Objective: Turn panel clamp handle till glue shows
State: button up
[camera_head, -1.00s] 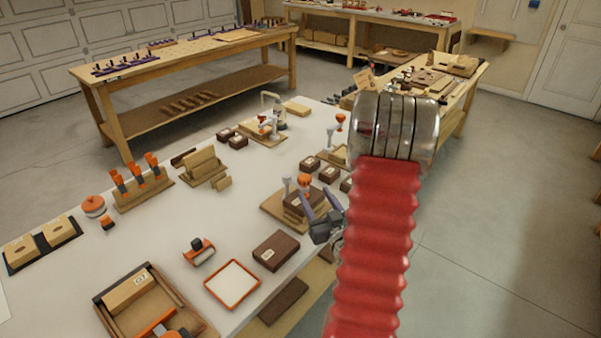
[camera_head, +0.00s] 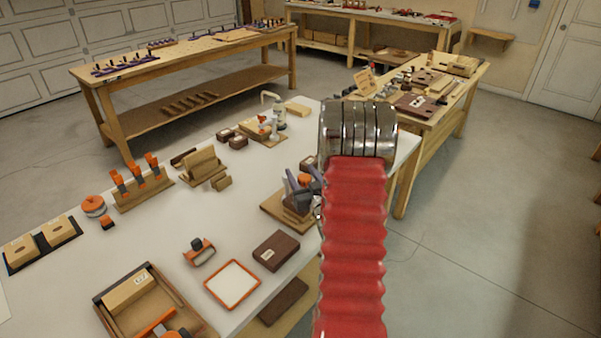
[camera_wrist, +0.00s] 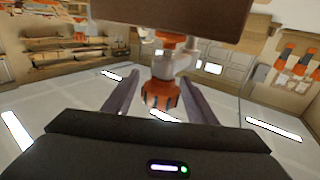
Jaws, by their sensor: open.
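The panel clamp's handle is an orange ribbed knob (camera_wrist: 160,93) on a pale metal clamp body (camera_wrist: 178,62) in the wrist view. A dark brown panel (camera_wrist: 172,12) fills the top of that view. My open gripper (camera_wrist: 161,88) has one finger on each side of the knob, with gaps showing on both sides. In the head view, my gripper (camera_head: 303,183) is at the orange knob (camera_head: 305,179), above the clamp's wooden base (camera_head: 272,207). My arm and fingers partly hide the clamp there. I cannot make out any glue line.
The white bench (camera_head: 170,235) also holds an orange-rimmed tray (camera_head: 232,284), a dark block (camera_head: 276,250), a wooden box (camera_head: 105,300) and a rack of orange-handled clamps (camera_head: 142,188). Another clamp station (camera_head: 268,130) stands farther back. Bare bench lies left of my gripper.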

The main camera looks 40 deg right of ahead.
jog(key=shift+w+d, duration=0.2)
jog(key=shift+w, duration=0.35)
jog(key=shift+c, duration=0.7)
jog(key=c, duration=0.9)
